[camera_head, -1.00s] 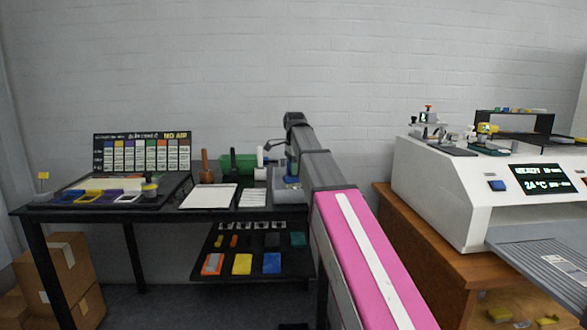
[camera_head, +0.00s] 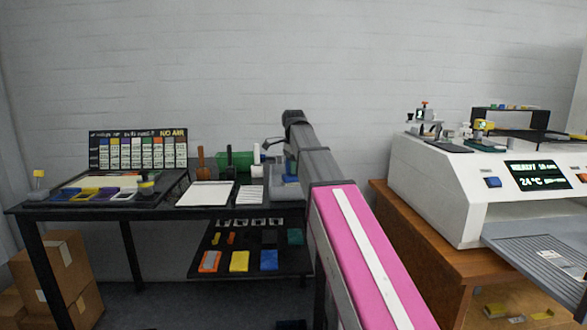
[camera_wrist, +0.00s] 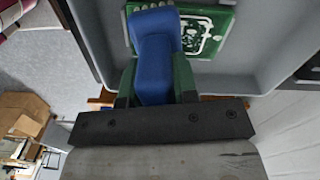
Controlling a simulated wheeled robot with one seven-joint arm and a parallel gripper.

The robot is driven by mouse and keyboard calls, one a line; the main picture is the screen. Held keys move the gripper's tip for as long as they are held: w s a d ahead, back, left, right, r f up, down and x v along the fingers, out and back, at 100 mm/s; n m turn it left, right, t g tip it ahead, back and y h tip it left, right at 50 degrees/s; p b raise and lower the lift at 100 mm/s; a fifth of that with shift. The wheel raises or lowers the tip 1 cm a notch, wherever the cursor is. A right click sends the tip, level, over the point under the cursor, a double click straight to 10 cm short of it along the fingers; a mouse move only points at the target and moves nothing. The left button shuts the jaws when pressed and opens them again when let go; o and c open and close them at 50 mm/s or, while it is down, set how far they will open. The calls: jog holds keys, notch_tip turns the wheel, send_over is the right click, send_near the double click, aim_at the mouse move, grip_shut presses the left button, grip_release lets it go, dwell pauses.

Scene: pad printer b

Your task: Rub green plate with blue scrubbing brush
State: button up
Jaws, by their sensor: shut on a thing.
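The blue scrubbing brush (camera_wrist: 156,55) is held between the two fingers of my gripper (camera_wrist: 155,82) in the wrist view. The green plate (camera_wrist: 222,22) has white streaks on it and lies inside a grey tray (camera_wrist: 280,55). The brush's far end overlaps the plate's left part in the wrist view; I cannot tell whether they touch. In the head view, my arm hides much of this area, and the grey tray (camera_head: 284,190) shows just left of it. My gripper's fingers are hidden there.
A black table (camera_head: 100,212) carries a white board (camera_head: 207,194), a green box (camera_head: 236,161) and a brown-handled tool (camera_head: 201,163). A lower shelf (camera_head: 215,270) holds coloured blocks. A white printer (camera_head: 450,190) stands on a wooden cabinet (camera_head: 405,245) at right.

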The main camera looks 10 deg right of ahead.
jog(key=shift+w+a+f, duration=0.1)
jog(key=shift+w+a, duration=0.15)
jog(key=shift+w, duration=0.85)
jog(key=shift+w+a, duration=0.2)
jog(key=shift+w, duration=0.85)
jog(key=shift+o, duration=0.7)
jog(key=shift+c, duration=0.7)
jog(key=shift+s+d, duration=0.25)
jog(key=shift+s, duration=0.9)
jog(key=shift+s+d, duration=0.2)
jog(key=shift+s, duration=0.9)
jog(key=o, duration=0.4)
jog(key=c, duration=0.4)
jog(key=shift+w+a, duration=0.25)
jog(key=shift+w, duration=0.9)
jog(key=shift+w+a, duration=0.2)
jog(key=shift+w, duration=0.9)
jog(key=shift+o, duration=1)
jog(key=shift+c, duration=1)
jog(key=shift+r, duration=2.55)
